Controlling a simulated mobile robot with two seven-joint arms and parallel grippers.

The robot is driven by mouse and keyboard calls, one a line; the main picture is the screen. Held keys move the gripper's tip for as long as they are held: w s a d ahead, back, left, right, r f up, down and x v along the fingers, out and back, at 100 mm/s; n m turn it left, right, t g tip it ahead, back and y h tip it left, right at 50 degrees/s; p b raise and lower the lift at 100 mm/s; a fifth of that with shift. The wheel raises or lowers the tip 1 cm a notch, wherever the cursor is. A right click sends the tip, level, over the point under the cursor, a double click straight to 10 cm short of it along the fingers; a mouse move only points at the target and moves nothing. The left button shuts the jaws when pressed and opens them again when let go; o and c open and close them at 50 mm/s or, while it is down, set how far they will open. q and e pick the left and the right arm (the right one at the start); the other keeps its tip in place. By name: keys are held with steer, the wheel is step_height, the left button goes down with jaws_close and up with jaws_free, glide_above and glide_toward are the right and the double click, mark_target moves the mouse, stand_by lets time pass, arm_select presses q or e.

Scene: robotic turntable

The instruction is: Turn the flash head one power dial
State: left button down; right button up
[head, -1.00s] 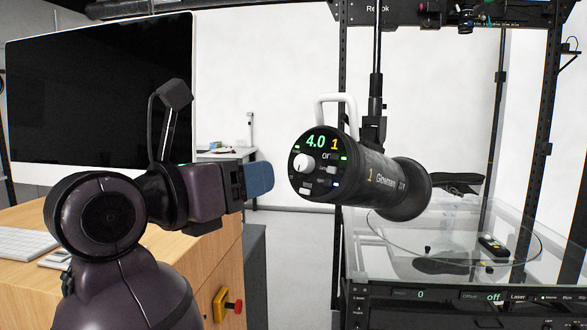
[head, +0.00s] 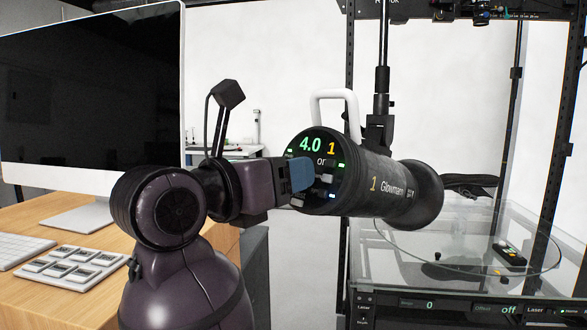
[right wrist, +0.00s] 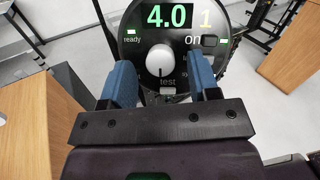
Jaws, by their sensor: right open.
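The flash head (head: 385,195) is a black cylinder marked 1, hung from a stand, with a white handle on top. Its round rear panel (head: 320,143) reads 4.0 in green and 1 in yellow. The white power dial (right wrist: 160,60) shows in the right wrist view below the 4.0; in the head view my gripper hides it. My right gripper (right wrist: 162,84) has blue fingers and is open. Its fingers are at the panel, one to each side of the dial, with gaps left and right of it. I cannot tell how deep they reach around it. My left gripper is not in view.
A large monitor (head: 90,100) stands on a wooden desk (head: 60,217) at the left, with a keyboard (head: 20,243) and a key pad (head: 70,269). A glass turntable (head: 470,255) lies at the right behind a control panel. A dark upright post (head: 349,80) stands behind the flash head.

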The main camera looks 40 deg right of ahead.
steer(key=shift+d, duration=0.35)
steer(key=c, duration=0.9)
steer(key=m+g+b, duration=0.1)
steer(key=m, duration=0.2)
steer(key=m+g+b, duration=0.1)
steer(key=m+b, duration=0.1)
steer(key=m, duration=0.2)
steer(key=shift+w+g+b, duration=0.2)
steer(key=shift+g+b, duration=0.1)
steer(key=shift+g, duration=0.1)
steer(key=shift+c, duration=0.2)
steer(key=shift+m, duration=0.3)
steer(key=shift+r, duration=0.1)
